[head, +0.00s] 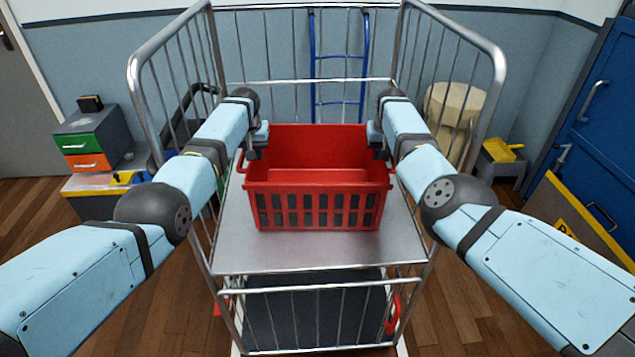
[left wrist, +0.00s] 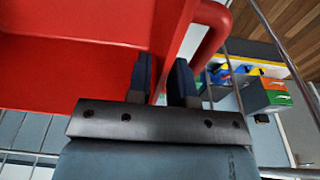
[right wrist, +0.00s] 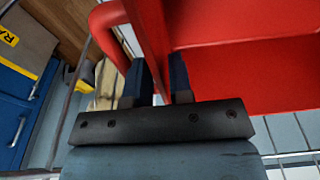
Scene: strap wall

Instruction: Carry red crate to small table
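The red crate (head: 318,176) is upright over the bare metal top of a wire trolley (head: 300,252). I cannot tell whether it rests on it or hangs just above. Its inside looks empty. My left gripper (head: 256,140) is at the crate's left side and my right gripper (head: 378,140) at its right side. In the left wrist view, the left gripper's fingers (left wrist: 163,85) are close together with the crate's side wall (left wrist: 172,45) between them. In the right wrist view, the right gripper's fingers (right wrist: 161,80) likewise close around the opposite wall (right wrist: 148,30). The small table is not identifiable.
Tall metal rails (head: 170,70) enclose the trolley's sides and back. A blue hand truck (head: 340,85) stands behind it. A drawer unit (head: 88,140) is at left. A cream drum-like object (head: 455,110) and a blue cabinet (head: 595,120) are at right. Some wooden floor shows on both sides.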

